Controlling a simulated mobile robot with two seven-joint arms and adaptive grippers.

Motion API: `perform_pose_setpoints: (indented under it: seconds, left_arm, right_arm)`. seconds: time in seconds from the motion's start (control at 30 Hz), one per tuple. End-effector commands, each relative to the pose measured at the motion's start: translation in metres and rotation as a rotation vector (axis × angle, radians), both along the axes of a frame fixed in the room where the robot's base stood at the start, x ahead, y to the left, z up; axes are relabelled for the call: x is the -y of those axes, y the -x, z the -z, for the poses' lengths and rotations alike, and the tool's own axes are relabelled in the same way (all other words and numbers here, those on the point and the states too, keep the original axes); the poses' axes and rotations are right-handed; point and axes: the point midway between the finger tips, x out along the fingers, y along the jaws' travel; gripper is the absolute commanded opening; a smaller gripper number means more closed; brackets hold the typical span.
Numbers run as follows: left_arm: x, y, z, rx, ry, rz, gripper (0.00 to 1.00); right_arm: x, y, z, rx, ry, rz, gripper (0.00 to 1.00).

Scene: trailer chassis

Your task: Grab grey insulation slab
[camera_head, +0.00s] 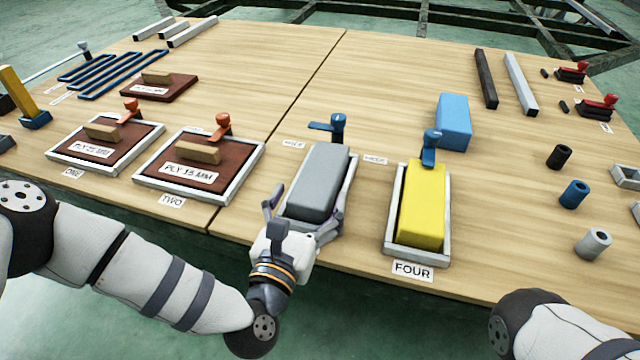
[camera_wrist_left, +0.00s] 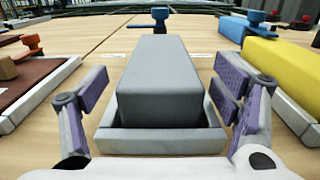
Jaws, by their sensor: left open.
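The grey insulation slab (camera_head: 319,181) lies in a light frame tray (camera_head: 345,200) near the front middle of the table. In the left wrist view the slab (camera_wrist_left: 160,80) is straight ahead, with the tray's near rim (camera_wrist_left: 160,141) below it. My left gripper (camera_head: 303,213) is at the near end of the slab. Its fingers (camera_wrist_left: 165,105) are spread, one on each side of the slab, with gaps showing between the pads and the slab. A blue clamp (camera_head: 331,126) stands at the slab's far end. My right gripper is out of view; only part of the right arm shows.
A yellow slab (camera_head: 422,205) in tray FOUR (camera_head: 389,236) stands to the right, with a blue block (camera_head: 454,122) behind it. Trays ONE (camera_head: 62,156) and TWO (camera_head: 145,188) with brown plates are to the left. The table's front edge lies under my left wrist.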

Motion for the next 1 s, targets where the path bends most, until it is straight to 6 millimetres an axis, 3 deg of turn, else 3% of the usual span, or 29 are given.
perform_pose_setpoints:
  seconds: [0.1,0.33,0.57,0.6,0.87,1.0]
  left_arm:
    - [0.005,-0.016,0.003,-0.001,0.000,0.000,0.82]
    - [0.006,-0.019,0.001,-0.002,-0.002,0.001,0.82]
    - [0.006,-0.019,0.001,-0.003,-0.002,0.001,0.32]
    - [0.006,-0.019,0.001,-0.003,-0.002,0.001,0.29]
    - [0.006,-0.018,-0.001,-0.002,-0.002,0.000,0.29]
    - [0.005,-0.019,-0.026,0.003,-0.001,-0.001,0.29]
  right_arm:
    - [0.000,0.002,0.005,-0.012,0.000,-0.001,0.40]
    - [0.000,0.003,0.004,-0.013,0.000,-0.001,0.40]
    - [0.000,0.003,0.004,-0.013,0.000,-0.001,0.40]
    - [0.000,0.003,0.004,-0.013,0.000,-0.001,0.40]
    - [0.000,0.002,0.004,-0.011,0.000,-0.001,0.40]
    - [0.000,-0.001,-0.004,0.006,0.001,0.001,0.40]
